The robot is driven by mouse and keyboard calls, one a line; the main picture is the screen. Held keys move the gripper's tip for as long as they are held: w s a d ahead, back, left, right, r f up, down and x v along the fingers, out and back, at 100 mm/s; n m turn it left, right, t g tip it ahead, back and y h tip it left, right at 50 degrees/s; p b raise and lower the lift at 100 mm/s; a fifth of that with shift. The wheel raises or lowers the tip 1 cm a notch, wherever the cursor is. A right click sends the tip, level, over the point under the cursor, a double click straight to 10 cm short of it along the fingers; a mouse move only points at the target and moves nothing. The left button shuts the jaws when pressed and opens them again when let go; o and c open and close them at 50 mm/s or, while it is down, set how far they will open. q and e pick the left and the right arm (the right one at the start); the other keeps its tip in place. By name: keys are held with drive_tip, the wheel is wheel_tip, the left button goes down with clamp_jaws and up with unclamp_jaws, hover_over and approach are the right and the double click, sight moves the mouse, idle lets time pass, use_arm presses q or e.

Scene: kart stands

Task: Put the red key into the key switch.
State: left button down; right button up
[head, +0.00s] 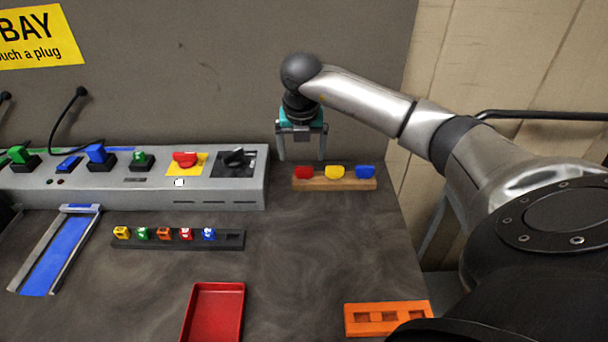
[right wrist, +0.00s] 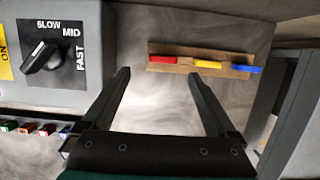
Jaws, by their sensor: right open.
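The red key (head: 304,172) stands at the left end of a wooden rack (head: 335,184), beside a yellow key (head: 336,172) and a blue key (head: 365,172). In the right wrist view the red key (right wrist: 175,60) lies just beyond my fingertips. My right gripper (head: 301,158) is open and empty, pointing down above and behind the left end of the rack; it also shows in the right wrist view (right wrist: 159,75). The grey console (head: 225,190) stands left of the rack; I cannot tell which part is the key switch. My left gripper is out of view.
The console carries a red knob (head: 185,159) on a yellow plate and a black speed knob (head: 236,158). In front are a dark strip of coloured blocks (head: 230,241), a red tray (head: 216,288) and an orange holder (head: 388,306). The bench between is clear.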

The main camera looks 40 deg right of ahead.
sight(304, 168)
drive_tip(key=x, duration=0.3)
drive_tip(key=b+x, duration=0.1)
drive_tip(key=x, duration=0.2)
drive_tip(key=shift+d+f, duration=0.3)
drive_tip(key=shift+f, duration=0.05)
drive_tip(key=shift+r, duration=0.1)
drive_tip(key=c, duration=1.4)
